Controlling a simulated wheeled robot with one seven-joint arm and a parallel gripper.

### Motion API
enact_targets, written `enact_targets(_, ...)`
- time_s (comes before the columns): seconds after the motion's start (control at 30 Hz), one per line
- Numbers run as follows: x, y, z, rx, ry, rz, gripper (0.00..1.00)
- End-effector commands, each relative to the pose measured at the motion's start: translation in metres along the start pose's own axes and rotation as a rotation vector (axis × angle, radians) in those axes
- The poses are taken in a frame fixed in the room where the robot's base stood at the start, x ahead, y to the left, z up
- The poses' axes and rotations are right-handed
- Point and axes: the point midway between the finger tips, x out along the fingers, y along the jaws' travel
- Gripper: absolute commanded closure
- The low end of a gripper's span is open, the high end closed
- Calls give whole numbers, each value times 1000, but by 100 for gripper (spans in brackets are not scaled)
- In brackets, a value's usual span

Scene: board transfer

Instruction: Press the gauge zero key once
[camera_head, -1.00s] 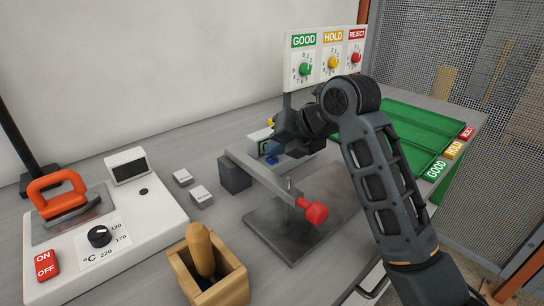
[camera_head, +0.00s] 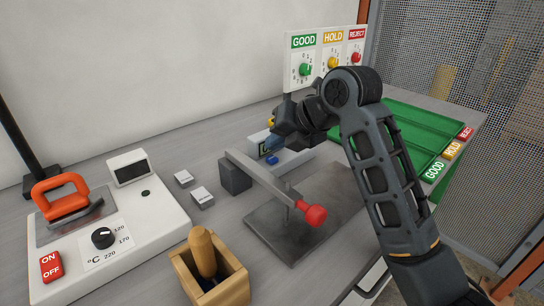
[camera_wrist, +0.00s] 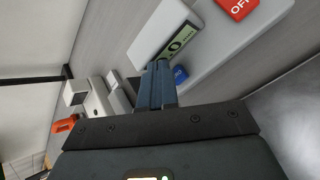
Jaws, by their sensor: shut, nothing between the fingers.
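The gauge (camera_head: 292,157) is a pale box behind the lever stand, partly hidden by my arm. Its display (camera_head: 268,146) faces the front, and a blue key (camera_head: 272,160) sits just below it. In the wrist view the display (camera_wrist: 174,45) shows a 0, with the blue key (camera_wrist: 180,74) beside it and a red key marked OFF (camera_wrist: 238,7). I cannot read a label on the blue key. My gripper (camera_wrist: 158,68) is shut and empty, its tips over the gauge by the display and blue key. Contact cannot be told. In the head view its fingertips are hard to make out.
The lever stand (camera_head: 262,222) with its red knob (camera_head: 315,215) is in front of the gauge. A heater unit (camera_head: 150,222), two small white-topped blocks, and a wooden box (camera_head: 232,285) stand left. Green trays (camera_head: 410,130) and a knob panel (camera_head: 292,75) are behind.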

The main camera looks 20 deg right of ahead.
Motion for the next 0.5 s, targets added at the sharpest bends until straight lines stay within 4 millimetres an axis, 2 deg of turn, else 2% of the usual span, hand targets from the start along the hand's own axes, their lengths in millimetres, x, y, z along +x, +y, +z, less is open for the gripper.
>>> enact_targets(0.5,-33,24,24,-1,0,0,100)
